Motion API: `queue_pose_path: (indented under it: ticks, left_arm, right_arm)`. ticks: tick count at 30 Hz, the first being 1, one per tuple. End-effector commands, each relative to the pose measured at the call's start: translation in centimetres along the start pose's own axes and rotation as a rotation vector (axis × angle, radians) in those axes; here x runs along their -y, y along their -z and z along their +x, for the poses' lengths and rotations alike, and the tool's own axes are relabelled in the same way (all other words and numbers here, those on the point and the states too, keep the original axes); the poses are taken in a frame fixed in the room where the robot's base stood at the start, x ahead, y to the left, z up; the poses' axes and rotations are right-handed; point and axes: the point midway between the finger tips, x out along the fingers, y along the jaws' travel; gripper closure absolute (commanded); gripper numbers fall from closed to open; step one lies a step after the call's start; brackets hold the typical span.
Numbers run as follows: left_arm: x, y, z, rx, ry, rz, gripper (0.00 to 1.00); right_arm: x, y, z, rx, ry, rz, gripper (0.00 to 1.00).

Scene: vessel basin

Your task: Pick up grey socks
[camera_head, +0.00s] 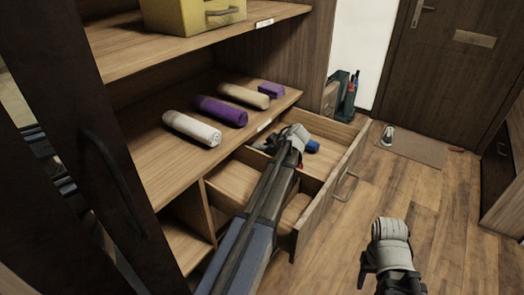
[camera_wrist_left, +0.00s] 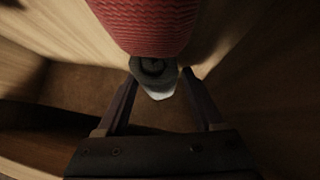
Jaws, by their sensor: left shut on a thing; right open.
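The grey socks (camera_wrist_left: 153,72) are a small rolled bundle with a pale patch, between the fingers of my left gripper (camera_wrist_left: 158,84) in the left wrist view. My left gripper (camera_head: 272,143) reaches into the open drawer (camera_head: 233,187) in the head view and is shut on the grey socks. Its wrist hides most of them there. A red ribbed roll (camera_wrist_left: 145,25) lies right beside the socks in the wrist view. My right gripper (camera_head: 388,258) is open, at the lower right over the floor; its fingertips are mostly hidden.
A blue item (camera_head: 312,146) lies in the drawer beside my left gripper. Rolled towels, white (camera_head: 191,128), purple (camera_head: 221,111) and beige (camera_head: 245,96), lie on the shelf above. Drawer dividers and the front panel (camera_head: 335,190) stand close to my arm.

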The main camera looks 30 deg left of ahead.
Motion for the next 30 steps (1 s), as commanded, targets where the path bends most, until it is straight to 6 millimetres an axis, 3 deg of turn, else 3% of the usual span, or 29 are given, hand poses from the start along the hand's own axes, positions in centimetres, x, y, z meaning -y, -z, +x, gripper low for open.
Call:
queue_pose_path:
  ticks: [3,16,22,30]
  left_arm:
    - [-1.8,0.5,-1.8,0.000,-0.001,0.002,0.84]
    - [-9.7,-1.6,-7.7,0.000,-0.002,0.002,0.84]
    - [-11.5,-2.3,-9.1,-0.001,0.000,0.001,0.84]
    - [-12.0,-2.5,-9.6,-0.001,0.000,0.000,0.84]
  right_arm:
    - [-0.2,-0.1,-2.0,0.000,0.000,0.000,0.50]
    - [-0.6,-0.4,-6.4,0.000,0.000,0.000,0.50]
    - [-0.7,-0.4,-7.3,0.000,0.000,0.000,0.50]
    - [-0.7,-0.5,-7.6,0.000,0.000,0.000,0.50]
